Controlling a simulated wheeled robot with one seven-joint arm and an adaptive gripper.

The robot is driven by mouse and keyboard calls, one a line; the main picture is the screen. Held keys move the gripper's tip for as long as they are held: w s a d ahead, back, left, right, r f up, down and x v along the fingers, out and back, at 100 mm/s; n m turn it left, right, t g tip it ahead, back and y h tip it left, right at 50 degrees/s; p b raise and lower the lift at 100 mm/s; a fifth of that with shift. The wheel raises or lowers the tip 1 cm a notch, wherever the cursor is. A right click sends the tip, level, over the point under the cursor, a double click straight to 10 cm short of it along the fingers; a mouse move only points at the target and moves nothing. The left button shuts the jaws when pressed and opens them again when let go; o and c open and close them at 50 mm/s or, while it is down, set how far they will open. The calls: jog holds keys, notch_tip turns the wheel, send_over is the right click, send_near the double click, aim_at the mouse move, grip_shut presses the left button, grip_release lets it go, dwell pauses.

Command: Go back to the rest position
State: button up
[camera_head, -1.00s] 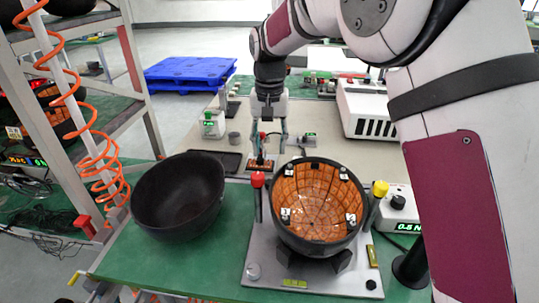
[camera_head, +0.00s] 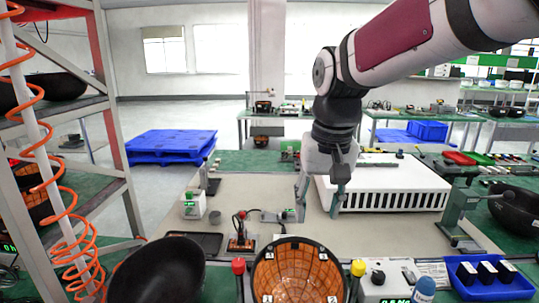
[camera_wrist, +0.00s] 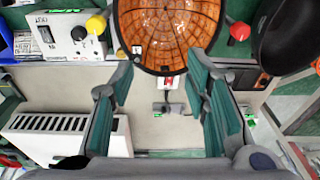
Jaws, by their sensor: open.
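My gripper (camera_head: 318,208) hangs over the light work mat (camera_head: 355,232), in front of the white slotted box (camera_head: 385,188) in the head view. Its two fingers are spread with nothing between them. In the wrist view my gripper (camera_wrist: 165,80) also shows both green-padded fingers wide apart. The orange-lined bowl (camera_wrist: 168,30) lies beyond the fingertips there, apart from them as far as I can tell. In the head view this bowl (camera_head: 298,275) is at the bottom edge, partly cut off.
A black bowl (camera_head: 160,272) stands at lower left, beside the shelf rack (camera_head: 112,120) and its orange coiled hose (camera_head: 68,222). A blue tray (camera_head: 490,279) holds black parts at lower right. Red (camera_head: 239,266) and yellow (camera_head: 358,268) knobs flank the orange-lined bowl.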

jog(key=s+d+p, duration=0.1)
jog(key=s+d, duration=0.2)
jog(key=s, duration=0.5)
jog(key=s+d+r+t+p, duration=0.1)
jog(key=s+d, duration=0.3)
jog(key=s, duration=0.4)
jog(key=s+d+t+p, duration=0.1)
jog(key=s+d+p, duration=0.1)
jog(key=s, duration=0.6)
jog(key=shift+s+d+r+h, duration=0.3)
jog(key=shift+d+r, duration=0.1)
jog(key=shift+d, duration=0.4)
